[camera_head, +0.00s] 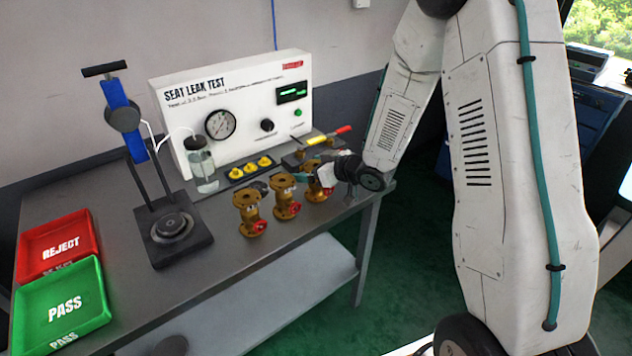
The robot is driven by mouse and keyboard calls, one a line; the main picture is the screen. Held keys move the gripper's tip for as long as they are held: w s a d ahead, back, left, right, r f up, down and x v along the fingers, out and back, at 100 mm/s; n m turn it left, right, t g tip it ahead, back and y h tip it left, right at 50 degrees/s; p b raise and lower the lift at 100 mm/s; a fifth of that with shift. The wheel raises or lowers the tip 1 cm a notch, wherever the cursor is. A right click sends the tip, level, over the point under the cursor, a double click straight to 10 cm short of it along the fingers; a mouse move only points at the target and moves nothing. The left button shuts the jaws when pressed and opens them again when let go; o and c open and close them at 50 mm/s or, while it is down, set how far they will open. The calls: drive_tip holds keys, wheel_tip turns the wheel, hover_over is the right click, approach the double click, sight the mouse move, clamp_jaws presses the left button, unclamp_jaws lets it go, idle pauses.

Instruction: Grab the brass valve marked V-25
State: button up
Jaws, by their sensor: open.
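Three brass valves with red parts stand in a row near the bench's front edge: a left one (250,215), a middle one (285,198) and a right one (316,190). No V-25 marking is readable on any of them at this size. My gripper (301,176) is open and reaches in from the right, at the height of the valve tops. It overlaps the right valve in the picture and partly hides it. Its fingers are small and dark here, so I cannot tell whether they touch a valve.
A white seat leak test panel (240,110) stands behind, with a glass jar (201,165) and yellow fittings (250,168) before it. A clamp stand (178,235) is left of the valves. The red REJECT tray (58,247) and green PASS tray (62,306) lie far left.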

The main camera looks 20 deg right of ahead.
clamp_jaws()
drive_tip(key=shift+r, duration=0.2)
